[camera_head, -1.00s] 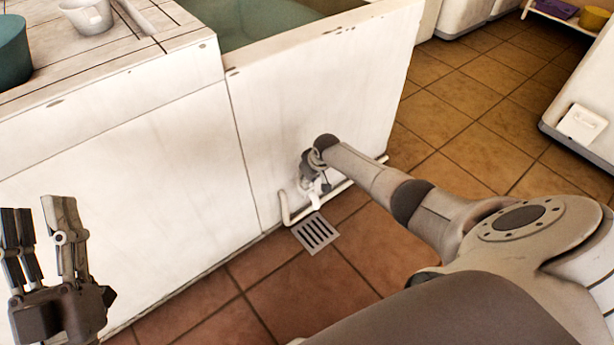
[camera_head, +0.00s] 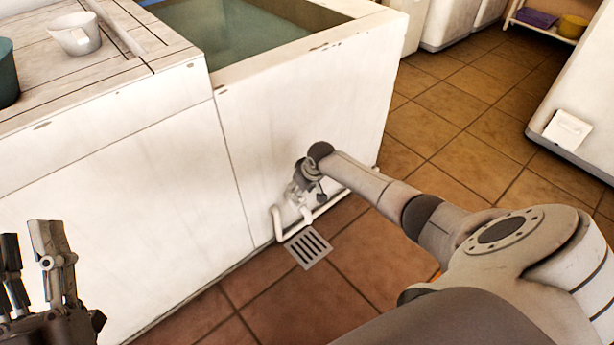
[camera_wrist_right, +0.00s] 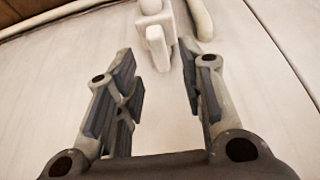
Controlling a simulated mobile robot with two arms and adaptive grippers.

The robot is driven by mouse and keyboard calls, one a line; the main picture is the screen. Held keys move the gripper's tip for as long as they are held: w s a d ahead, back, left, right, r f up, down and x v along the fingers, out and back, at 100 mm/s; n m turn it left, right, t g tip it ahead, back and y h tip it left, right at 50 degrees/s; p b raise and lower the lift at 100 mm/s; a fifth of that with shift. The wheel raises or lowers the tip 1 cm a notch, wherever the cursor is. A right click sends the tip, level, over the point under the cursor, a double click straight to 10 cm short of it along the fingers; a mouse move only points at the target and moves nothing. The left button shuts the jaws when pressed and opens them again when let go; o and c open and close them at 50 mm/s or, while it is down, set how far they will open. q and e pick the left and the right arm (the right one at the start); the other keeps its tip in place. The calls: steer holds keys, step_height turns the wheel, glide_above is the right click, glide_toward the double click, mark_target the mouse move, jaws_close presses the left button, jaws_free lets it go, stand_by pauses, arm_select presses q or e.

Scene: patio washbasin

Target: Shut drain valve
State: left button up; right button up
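The drain valve (camera_wrist_right: 152,14) is a white fitting on the front wall of the basin (camera_head: 290,110). Its short white lever (camera_wrist_right: 157,42) shows in the right wrist view, at the opening between my right gripper's fingertips. In the head view my gripper and arm hide most of the valve. My right gripper (camera_head: 304,186) is low against the wall; in the right wrist view (camera_wrist_right: 160,60) its fingers are spread on both sides of the lever, with visible gaps. Whether either finger touches is unclear. My left gripper (camera_head: 28,240) is open and empty at the far left, away from the valve.
A white pipe (camera_head: 276,222) runs along the wall's foot beside a floor drain grate (camera_head: 307,247). The basin holds greenish water (camera_head: 240,40). A white cup (camera_head: 78,38) and a teal container (camera_head: 6,75) stand on the counter. Tiled floor lies open on the right.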

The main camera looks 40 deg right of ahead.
steer(key=v, duration=0.8)
steer(key=shift+a+r, duration=0.1)
stand_by(0.3)
